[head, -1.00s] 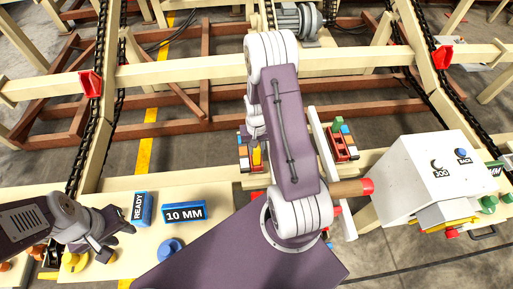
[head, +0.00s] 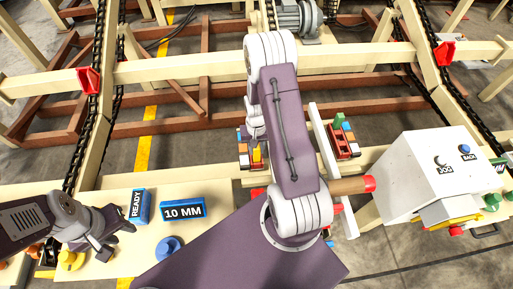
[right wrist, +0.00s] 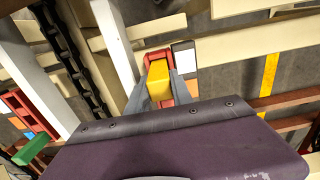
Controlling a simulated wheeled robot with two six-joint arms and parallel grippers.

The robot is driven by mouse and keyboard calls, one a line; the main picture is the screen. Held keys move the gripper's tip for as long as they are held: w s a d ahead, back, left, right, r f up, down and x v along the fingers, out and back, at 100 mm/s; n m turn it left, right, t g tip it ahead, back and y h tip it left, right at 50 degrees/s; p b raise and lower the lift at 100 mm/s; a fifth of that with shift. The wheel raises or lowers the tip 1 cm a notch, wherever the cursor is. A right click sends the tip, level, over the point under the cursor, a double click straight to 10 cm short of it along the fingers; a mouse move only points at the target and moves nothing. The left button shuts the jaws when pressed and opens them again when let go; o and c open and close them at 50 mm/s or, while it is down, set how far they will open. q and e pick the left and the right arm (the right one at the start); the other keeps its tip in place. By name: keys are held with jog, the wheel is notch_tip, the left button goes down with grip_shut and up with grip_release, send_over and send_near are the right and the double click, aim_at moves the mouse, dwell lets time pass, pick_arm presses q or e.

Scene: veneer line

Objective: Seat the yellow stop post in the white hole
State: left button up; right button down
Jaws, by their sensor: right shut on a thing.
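The yellow stop post (right wrist: 158,80) shows as a yellow block between the grey fingers of my right gripper (right wrist: 160,92) in the right wrist view. My right gripper is shut on it, above a red fixture (right wrist: 158,53). In the head view, my right gripper (head: 256,134) is partly hidden by my arm, and a small yellow part (head: 257,155) shows below it. I cannot make out the white hole; a white patch (right wrist: 183,58) lies beside the red fixture. My left gripper (head: 116,243) is open and empty over the pale bench at the left.
The pale bench (head: 215,230) carries a blue READY block (head: 138,205), a 10 MM block (head: 183,209) and a blue knob (head: 168,249). A white control box (head: 425,175) stands at the right. A red fixture with coloured blocks (head: 343,138) lies right of my arm.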

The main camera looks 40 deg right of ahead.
jog(key=shift+f+b, duration=0.3)
jog(key=shift+f, duration=0.2)
jog(key=c, duration=1.1)
grip_release()
jog(key=shift+o, duration=0.2)
notch_tip(320, 180, up, 9)
jog(key=shift+r+p, duration=0.1)
jog(key=shift+p, duration=0.65)
